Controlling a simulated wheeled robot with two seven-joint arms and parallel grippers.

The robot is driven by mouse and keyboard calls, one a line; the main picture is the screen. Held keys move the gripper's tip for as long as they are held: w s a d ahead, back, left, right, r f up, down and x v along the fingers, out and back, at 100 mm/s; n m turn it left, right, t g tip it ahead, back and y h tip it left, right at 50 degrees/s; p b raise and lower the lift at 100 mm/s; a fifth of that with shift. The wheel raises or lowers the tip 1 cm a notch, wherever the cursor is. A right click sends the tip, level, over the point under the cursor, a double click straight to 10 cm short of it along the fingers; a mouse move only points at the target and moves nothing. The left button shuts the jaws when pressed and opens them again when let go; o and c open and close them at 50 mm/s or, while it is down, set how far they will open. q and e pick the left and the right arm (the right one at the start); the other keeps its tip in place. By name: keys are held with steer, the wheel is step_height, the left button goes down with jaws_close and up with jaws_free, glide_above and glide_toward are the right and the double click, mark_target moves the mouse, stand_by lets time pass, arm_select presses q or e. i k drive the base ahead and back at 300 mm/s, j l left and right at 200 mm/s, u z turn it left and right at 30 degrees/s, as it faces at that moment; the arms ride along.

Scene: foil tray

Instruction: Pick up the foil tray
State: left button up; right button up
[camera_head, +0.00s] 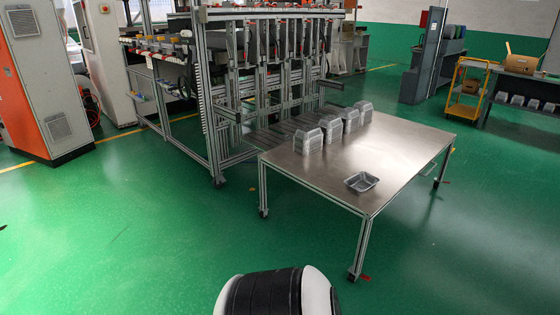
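A single foil tray (362,181) lies open side up on the metal table (325,178), near the table's front right part. Several stacks of foil trays (309,140) stand in a row along the table's far left edge, apart from the single tray. Neither of my grippers is in the head view. A rounded white and black part at the bottom edge looks like part of my own body.
A large aluminium-frame machine (207,95) stands behind the table's left side. Orange and grey cabinets (45,85) stand at the left. A yellow cart (468,90) is at the back right. Green floor (150,240) is clear in front of the table.

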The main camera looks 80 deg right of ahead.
mark_target(362, 182)
steer(key=z, duration=3.4)
steer(key=i+j+u, duration=0.5)
steer(key=i+u, duration=0.15)
steer(key=i, duration=0.15)
steer(key=i+j+u, duration=0.1)
steer(key=i+u, duration=0.2)
steer(key=i+j, duration=0.1)
steer(key=i, duration=0.55)
steer(key=i+j+z, duration=0.1)
steer(key=i, duration=0.55)
